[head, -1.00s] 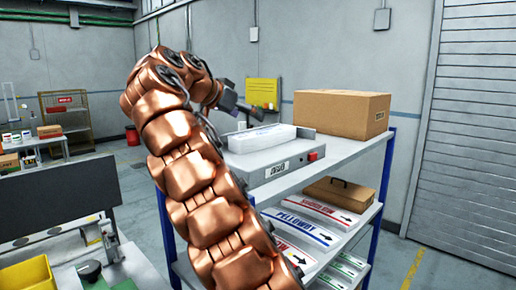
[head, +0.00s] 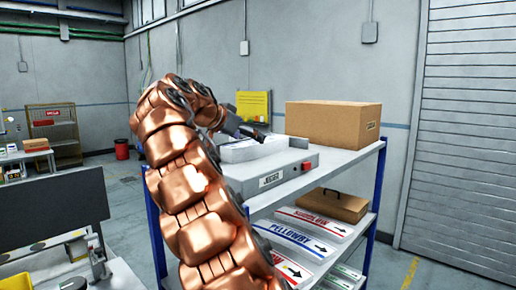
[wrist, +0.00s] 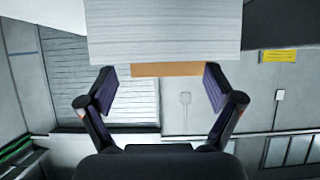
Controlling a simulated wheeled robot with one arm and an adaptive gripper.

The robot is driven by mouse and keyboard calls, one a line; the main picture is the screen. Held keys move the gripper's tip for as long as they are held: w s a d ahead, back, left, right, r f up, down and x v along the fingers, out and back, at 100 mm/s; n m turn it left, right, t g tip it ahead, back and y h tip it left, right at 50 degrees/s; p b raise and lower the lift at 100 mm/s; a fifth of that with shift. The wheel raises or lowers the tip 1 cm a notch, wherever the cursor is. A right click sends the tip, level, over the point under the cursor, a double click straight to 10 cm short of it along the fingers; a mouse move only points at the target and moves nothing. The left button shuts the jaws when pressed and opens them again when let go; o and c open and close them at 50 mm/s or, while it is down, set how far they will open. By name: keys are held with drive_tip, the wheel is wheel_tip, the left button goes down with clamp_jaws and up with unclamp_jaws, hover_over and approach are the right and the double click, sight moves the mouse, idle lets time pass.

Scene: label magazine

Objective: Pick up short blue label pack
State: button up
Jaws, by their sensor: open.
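My gripper (head: 257,134) is open at the top shelf, by a white stack of sheets (head: 238,153). In the wrist view my gripper's fingers (wrist: 158,88) stand apart, and the layered white stack (wrist: 165,30) fills the top centre just beyond the fingertips. I cannot tell whether they touch it. No blue shows on this stack. The stack sits on a grey device (head: 238,178) with a red button. A label pack with blue lettering (head: 300,237) lies on the shelf below; whether it is the short one is unclear.
A large cardboard box (head: 325,122) stands on the top shelf (head: 335,158); part of it shows in the wrist view (wrist: 165,70). Below are red-lettered packs (head: 318,220) and a brown case (head: 335,204). A shutter door (head: 465,140) is at right. Floor at left is open.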

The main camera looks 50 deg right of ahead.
sight(254, 142)
drive_tip(key=shift+p+x, duration=0.35)
drive_tip(key=shift+x, duration=1.2)
drive_tip(key=shift+s, duration=0.1)
drive_tip(key=c, duration=1.6)
drive_tip(key=shift+r, duration=0.1)
drive_tip(key=shift+d+r, duration=0.1)
drive_tip(key=shift+c, duration=0.2)
drive_tip(key=shift+r, duration=1.35)
